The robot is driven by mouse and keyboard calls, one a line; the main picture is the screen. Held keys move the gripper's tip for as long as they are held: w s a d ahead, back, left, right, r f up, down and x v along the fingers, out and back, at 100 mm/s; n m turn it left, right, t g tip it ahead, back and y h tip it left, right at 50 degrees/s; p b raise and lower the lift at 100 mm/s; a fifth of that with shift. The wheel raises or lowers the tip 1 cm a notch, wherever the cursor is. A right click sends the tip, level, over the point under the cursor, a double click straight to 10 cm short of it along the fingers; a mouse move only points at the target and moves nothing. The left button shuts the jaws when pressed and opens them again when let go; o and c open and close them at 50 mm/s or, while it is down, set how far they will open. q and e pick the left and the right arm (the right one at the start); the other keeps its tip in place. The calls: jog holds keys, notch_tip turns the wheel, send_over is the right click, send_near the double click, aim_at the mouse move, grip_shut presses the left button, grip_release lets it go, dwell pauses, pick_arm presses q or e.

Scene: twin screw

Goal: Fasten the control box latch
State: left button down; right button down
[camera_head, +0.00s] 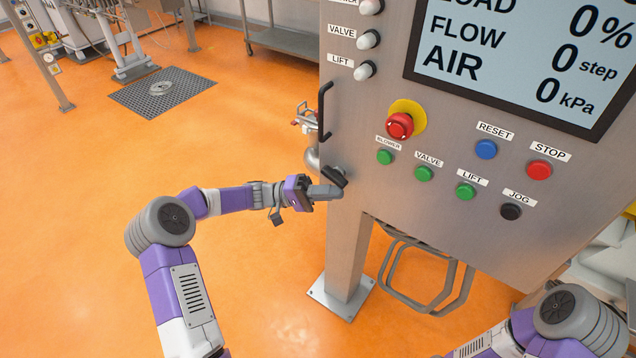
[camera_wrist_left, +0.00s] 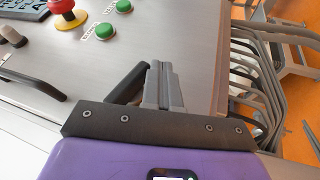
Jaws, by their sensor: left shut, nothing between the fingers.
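The control box (camera_head: 450,210) is a grey metal cabinet that fills the right of the head view. Its latch (camera_head: 334,177) is a small black lever at the lower left corner of the front panel. The latch also shows in the left wrist view (camera_wrist_left: 128,84), slanting just left of my fingers. My left gripper (camera_head: 336,191) is shut and empty, its fingertips right beside the latch; whether they touch it I cannot tell. In the left wrist view the closed fingers (camera_wrist_left: 161,84) point at the panel. My right gripper is out of view.
A black pull handle (camera_head: 325,111) stands out from the panel's left edge above the latch. A red emergency button (camera_head: 400,125) and green buttons (camera_head: 424,174) sit to the right. A bent metal tube frame (camera_head: 425,308) hangs below. The orange floor (camera_head: 90,220) at left is open.

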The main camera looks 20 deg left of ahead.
pick_arm(q)
jog(key=shift+s+d+r+n+t+h, duration=0.1)
jog(key=shift+d+n+t+h, duration=0.15)
jog(key=shift+n+t+h, duration=0.3)
jog(key=shift+d+n+t+h, duration=0.25)
jog(key=shift+n+h, duration=0.1)
jog(key=shift+h, duration=0.3)
jog(key=shift+b, duration=0.3)
jog(key=s+a+f+b, duration=0.1)
jog(key=a+f+b, duration=0.1)
jog(key=a+f, duration=0.6)
jog(key=shift+s+a+f+b, duration=0.3)
jog(key=shift+s+a+b, duration=0.05)
jog(key=shift+s+b, duration=0.05)
jog(key=shift+d, duration=0.1)
